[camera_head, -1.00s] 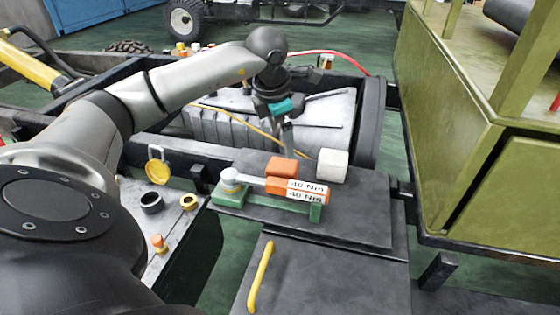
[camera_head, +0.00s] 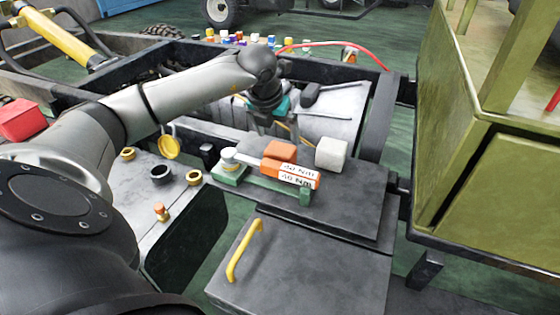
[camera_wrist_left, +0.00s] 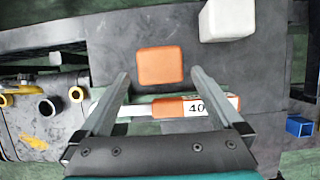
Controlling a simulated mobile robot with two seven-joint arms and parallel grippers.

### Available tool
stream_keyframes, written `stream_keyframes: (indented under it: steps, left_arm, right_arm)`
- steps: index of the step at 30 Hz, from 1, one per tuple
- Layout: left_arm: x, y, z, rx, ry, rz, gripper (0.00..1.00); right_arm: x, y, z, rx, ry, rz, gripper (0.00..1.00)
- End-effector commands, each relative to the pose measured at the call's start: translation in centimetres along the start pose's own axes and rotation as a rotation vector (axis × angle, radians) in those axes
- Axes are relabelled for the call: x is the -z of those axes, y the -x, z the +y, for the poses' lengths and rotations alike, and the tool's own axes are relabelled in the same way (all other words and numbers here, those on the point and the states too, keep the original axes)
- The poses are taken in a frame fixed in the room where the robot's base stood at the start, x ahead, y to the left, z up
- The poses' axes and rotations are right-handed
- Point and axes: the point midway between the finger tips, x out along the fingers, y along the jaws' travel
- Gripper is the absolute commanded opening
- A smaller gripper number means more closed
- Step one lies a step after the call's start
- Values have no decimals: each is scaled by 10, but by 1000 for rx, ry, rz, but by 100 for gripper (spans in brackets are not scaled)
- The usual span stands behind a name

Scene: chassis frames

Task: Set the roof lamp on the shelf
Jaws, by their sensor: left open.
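An orange block with rounded edges (camera_head: 281,151) lies on a dark raised platform (camera_head: 345,205); it may be the roof lamp, but I cannot tell for sure. In the left wrist view the orange block (camera_wrist_left: 160,66) lies ahead of my open left gripper (camera_wrist_left: 160,76), in line with the gap between its fingers. In the head view my left gripper (camera_head: 268,128) is just behind and above the block, empty. A white block (camera_head: 331,154) sits to its right and also shows in the wrist view (camera_wrist_left: 227,18). I cannot identify the shelf. My right gripper is not in view.
A torque wrench with an orange 40 Nm handle (camera_head: 290,174) lies on a green stand in front of the block. A yellow handle (camera_head: 244,250) rises from a dark lid. An olive-green cab (camera_head: 490,180) stands at right. Yellow and black caps (camera_head: 160,175) are at left.

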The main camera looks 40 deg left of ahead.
Motion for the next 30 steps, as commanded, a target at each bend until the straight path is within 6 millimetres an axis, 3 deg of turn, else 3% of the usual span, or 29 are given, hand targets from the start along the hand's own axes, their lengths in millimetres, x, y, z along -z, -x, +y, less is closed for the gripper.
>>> stream_keyframes:
  steps: [9, 20, 30]
  left_arm:
    - [1, -43, -1, 2, 0, 2, 100]
    - [2, -58, 0, 1, -2, 0, 100]
    - [8, -90, 1, 1, -1, 2, 100]
  right_arm:
    - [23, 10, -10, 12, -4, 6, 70]
    - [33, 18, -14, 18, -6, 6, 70]
    - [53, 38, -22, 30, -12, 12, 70]
